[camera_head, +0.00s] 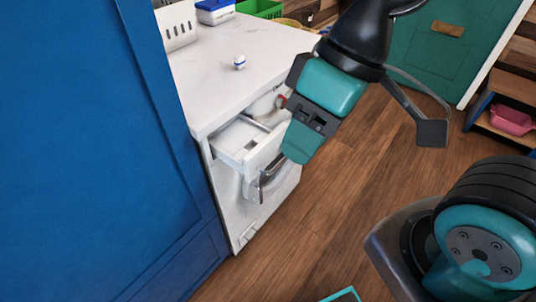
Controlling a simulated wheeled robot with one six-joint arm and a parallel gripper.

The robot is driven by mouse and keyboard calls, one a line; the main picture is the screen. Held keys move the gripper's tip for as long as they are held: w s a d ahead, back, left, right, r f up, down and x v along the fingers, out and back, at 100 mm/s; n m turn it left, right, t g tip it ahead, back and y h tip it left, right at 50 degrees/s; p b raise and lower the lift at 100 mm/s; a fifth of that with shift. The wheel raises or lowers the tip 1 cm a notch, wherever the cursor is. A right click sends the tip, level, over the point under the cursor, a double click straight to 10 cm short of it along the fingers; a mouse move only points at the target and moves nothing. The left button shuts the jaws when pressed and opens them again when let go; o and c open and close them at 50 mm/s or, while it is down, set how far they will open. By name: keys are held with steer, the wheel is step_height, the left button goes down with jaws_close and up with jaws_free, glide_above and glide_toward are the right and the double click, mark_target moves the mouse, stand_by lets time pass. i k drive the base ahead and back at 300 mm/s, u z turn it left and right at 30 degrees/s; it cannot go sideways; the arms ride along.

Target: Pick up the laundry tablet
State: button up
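A small white and blue laundry tablet (240,62) lies on the white marbled countertop (215,85). It is near the middle of the visible top, with clear surface around it. My gripper (301,146) is to the right of the tablet in the picture, beyond the counter's right edge. It points down and to the left, and it does not touch the tablet. The gap between its fingertips does not show from this side, so I cannot tell whether it is open or shut.
A white washing machine (240,212) under the counter has its drawer (240,138) pulled out, close to my gripper. A blue and white box (214,12), a white basket (177,26) and a green crate (260,8) stand at the back. A tall blue panel (80,150) fills the left.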

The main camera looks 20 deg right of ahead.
mark_target(239, 62)
steer(key=z, duration=1.15)
steer(key=i, duration=0.7)
steer(key=u, duration=1)
steer(key=i, duration=0.5)
